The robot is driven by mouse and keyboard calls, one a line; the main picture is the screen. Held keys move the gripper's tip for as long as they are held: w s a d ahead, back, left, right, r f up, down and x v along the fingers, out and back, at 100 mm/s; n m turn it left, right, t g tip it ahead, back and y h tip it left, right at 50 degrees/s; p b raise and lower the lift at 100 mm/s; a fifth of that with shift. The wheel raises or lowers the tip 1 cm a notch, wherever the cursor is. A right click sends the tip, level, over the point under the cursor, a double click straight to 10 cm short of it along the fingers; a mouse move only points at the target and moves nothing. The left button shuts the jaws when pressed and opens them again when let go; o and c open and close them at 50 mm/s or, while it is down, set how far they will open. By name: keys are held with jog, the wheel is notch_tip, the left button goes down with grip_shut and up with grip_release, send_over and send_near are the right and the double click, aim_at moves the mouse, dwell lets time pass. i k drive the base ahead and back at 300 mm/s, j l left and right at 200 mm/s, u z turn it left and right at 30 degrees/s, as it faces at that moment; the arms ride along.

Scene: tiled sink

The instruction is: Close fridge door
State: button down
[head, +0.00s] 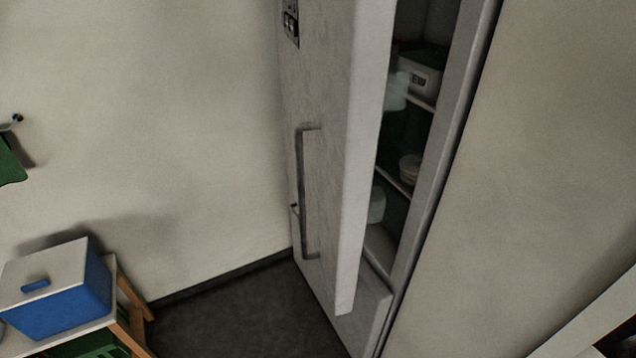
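The fridge door (341,150) is a tall pale panel standing partly open, with its free edge swung out from the fridge body (455,140). A long vertical bar handle (302,195) is on its outer face, and a small dark panel sits near the top. Through the gap I see shelves holding a white and green box (424,75), a small round container (409,168) and a pale container (377,204). The lower front section (362,310) shows below the door. My gripper is not in view.
A blue box with a white lid (75,295) stands on a small wooden table at the lower left. Dark floor (235,312) is clear between the table and the fridge. Bare walls flank the fridge. A pale edge crosses the lower right corner.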

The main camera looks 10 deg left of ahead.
aim_at(333, 74)
jog(key=i+j+u, duration=0.2)
jog(key=j, duration=0.2)
jog(key=j+u, duration=0.2)
jog(key=j, duration=0.2)
jog(key=i+j+u, duration=0.2)
jog(key=i+j, duration=0.1)
